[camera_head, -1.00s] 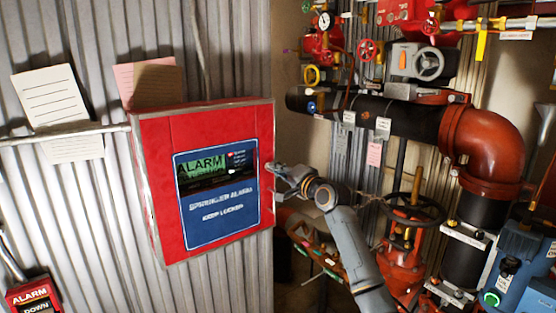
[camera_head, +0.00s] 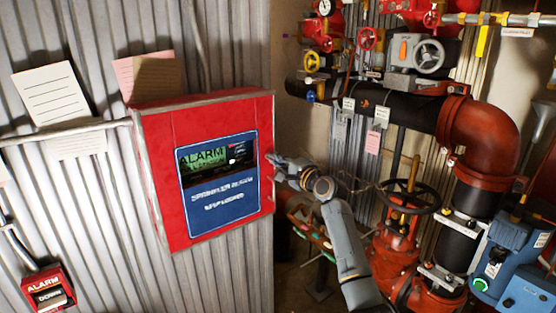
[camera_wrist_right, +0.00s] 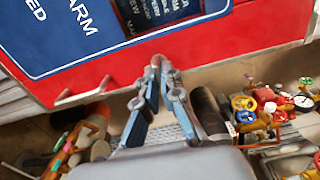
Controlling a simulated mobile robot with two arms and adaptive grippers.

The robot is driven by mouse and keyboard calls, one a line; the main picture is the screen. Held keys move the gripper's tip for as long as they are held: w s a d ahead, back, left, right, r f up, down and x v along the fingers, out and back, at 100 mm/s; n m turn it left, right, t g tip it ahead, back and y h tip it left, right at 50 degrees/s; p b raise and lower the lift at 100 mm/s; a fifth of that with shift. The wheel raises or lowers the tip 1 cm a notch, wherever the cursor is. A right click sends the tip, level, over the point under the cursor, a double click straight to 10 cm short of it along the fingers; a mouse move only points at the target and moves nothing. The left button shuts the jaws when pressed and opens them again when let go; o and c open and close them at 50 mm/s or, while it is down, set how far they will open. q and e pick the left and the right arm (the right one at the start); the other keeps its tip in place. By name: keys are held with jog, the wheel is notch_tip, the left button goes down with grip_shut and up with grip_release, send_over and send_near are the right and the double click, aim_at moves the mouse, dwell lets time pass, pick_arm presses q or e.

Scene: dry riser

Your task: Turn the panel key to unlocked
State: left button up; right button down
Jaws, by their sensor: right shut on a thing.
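The red alarm panel (camera_head: 155,170) hangs on the corrugated wall, with a blue label (camera_head: 215,205) and a small dark screen reading ALARM (camera_head: 205,158). My right gripper (camera_head: 273,170) is at the panel's right edge. In the right wrist view, the panel's red face (camera_wrist_right: 215,40) fills the top, and my right gripper (camera_wrist_right: 160,75) has its fingertips close together at its edge. They are shut on the panel key, of which only a small pinkish bit (camera_wrist_right: 155,61) seems to show between the tips. The key's angle cannot be read. My left gripper is not in view.
Red and black pipework (camera_head: 490,140) with valves and handwheels stands to the right. A large dark handwheel (camera_head: 412,197) is near my right forearm. A red alarm box (camera_head: 47,292) is on the wall at lower left. Paper notes (camera_head: 50,93) hang left of the panel.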

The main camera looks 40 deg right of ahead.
jog(key=shift+r, duration=0.1)
jog(key=c, duration=1.7)
grip_release()
jog(key=shift+w, duration=0.1)
jog(key=shift+c, duration=0.2)
jog(key=shift+o, duration=1.1)
jog(key=shift+w+a, duration=0.15)
jog(key=shift+w, duration=0.05)
jog(key=shift+s, duration=0.1)
jog(key=s+a, duration=0.1)
jog(key=s, duration=1)
jog(key=shift+s+a, duration=0.15)
jog(key=shift+s, duration=0.25)
